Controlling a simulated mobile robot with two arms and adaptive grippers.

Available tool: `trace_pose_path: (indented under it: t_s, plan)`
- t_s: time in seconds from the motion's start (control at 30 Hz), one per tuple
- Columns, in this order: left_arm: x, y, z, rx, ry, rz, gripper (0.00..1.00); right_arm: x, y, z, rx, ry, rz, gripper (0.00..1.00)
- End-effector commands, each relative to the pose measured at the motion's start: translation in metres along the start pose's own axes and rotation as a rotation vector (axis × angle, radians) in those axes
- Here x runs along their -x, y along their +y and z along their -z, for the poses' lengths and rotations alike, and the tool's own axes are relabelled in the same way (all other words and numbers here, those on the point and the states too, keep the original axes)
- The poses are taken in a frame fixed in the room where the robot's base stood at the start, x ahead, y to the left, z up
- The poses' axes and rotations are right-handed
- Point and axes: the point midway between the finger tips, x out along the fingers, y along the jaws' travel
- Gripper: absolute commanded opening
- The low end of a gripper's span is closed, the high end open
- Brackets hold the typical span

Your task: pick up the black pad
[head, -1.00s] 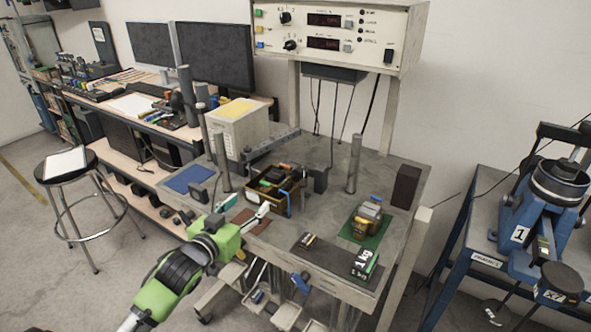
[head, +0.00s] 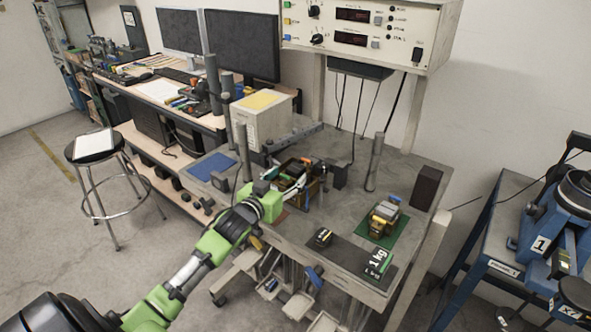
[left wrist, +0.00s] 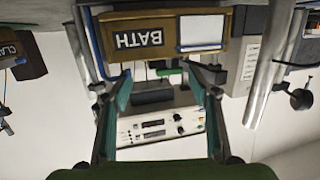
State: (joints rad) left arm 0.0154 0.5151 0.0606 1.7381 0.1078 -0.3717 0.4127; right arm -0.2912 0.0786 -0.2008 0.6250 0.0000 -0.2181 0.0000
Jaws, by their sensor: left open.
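A flat black pad (head: 348,254) lies on the bench near its front right edge in the head view. A small dark block (head: 323,237) and a black-and-green block marked 1 kg (head: 377,262) stand on it. My left gripper (head: 290,193) is at the front of the brown bin, to the left of the pad and apart from it. It is open. In the left wrist view its two teal fingers (left wrist: 163,85) are spread with nothing between them; the picture is upside down and does not show the pad. My right gripper is not in view.
The brown bin (head: 283,187) holds several items; a brown BATH-labelled surface (left wrist: 185,45) shows close in the wrist view. A green mat (head: 374,238) carries a loaded yellow-brown holder (head: 384,217). Posts, a dark block (head: 426,188) and a blue mat (head: 208,166) stand or lie around.

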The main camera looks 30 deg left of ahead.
Motion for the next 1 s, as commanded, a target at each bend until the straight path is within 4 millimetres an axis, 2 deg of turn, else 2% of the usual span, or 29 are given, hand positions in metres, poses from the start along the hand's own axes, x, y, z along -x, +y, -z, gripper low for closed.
trace_pose_path:
  t_s: [0.1, 0.33, 0.67, 0.87, 0.9, 1.0]
  plan:
    - [-0.015, -0.003, 0.003, 0.0, -0.001, 0.001, 0.55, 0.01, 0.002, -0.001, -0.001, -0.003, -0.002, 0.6]
    - [-0.038, -0.004, 0.001, 0.0, 0.001, 0.001, 0.55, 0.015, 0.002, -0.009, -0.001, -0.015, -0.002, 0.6]
    - [-0.043, -0.004, -0.001, -0.001, 0.0, -0.001, 0.55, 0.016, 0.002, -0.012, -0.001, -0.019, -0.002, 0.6]
    - [-0.043, -0.004, -0.001, 0.0, 0.0, -0.001, 0.05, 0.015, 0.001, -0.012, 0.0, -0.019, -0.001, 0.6]
    - [-0.043, -0.004, -0.001, 0.0, 0.0, -0.001, 0.0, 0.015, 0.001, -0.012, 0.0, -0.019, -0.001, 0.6]
    - [-0.043, -0.004, -0.001, 0.0, 0.0, 0.0, 0.0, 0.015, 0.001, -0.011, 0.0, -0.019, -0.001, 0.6]
